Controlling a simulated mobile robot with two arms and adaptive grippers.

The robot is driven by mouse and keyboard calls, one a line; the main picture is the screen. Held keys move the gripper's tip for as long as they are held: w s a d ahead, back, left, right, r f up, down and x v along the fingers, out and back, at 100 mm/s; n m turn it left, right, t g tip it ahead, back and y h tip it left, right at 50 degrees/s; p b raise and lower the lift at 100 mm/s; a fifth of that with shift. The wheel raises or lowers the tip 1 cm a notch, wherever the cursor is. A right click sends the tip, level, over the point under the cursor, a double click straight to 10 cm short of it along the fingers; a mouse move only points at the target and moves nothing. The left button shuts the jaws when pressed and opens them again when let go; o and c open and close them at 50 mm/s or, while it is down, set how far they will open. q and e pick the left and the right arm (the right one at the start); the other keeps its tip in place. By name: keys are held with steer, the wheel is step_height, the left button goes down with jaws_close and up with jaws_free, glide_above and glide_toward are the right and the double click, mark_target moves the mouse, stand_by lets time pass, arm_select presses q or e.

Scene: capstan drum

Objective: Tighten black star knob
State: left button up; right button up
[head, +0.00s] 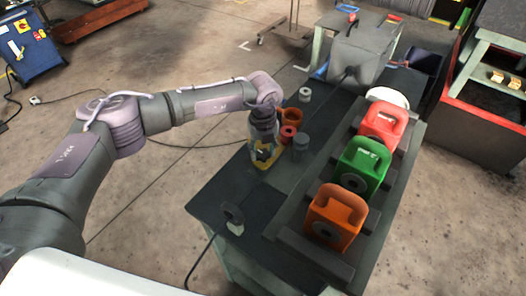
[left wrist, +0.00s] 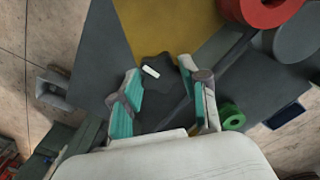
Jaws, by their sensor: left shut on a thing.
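The black star knob (left wrist: 157,85) shows in the left wrist view as a dark, lobed shape with a small white mark on it. My left gripper (left wrist: 158,76) has its two teal-padded fingers on either side of the knob and is shut on it. In the head view my left gripper (head: 263,152) points down over a yellow part (head: 268,162) on the dark bench. The knob itself is hidden there behind the gripper. The yellow surface (left wrist: 175,25) also shows just beyond the knob in the left wrist view. My right gripper is not in view.
A red spool (head: 287,134), an orange cup (head: 292,117) and a grey cylinder (head: 300,148) stand close to the right of my gripper. Red, green (head: 362,165) and orange (head: 335,214) canister-like things stand in a row farther right.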

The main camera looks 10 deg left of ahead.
arm_select(q)
steer(key=m+b, duration=1.1)
steer(key=b, duration=0.2)
steer(key=shift+f, duration=0.2)
steer(key=m+b, duration=0.3)
steer(key=m, duration=0.1)
steer(key=shift+m+b, duration=0.4)
steer(key=m+b, duration=0.2)
steer(key=m, duration=0.2)
steer(key=shift+r+m, duration=0.15)
steer(key=shift+m, duration=0.15)
steer(key=m+b, duration=0.1)
steer(key=m, duration=0.3)
steer(key=shift+b, duration=0.4)
steer(key=m+b, duration=0.1)
steer(key=m, duration=0.5)
steer(key=shift+r, duration=0.1)
steer(key=m, duration=0.4)
steer(key=shift+m, duration=0.3)
steer(key=o, duration=1.1)
steer(key=shift+o, duration=0.2)
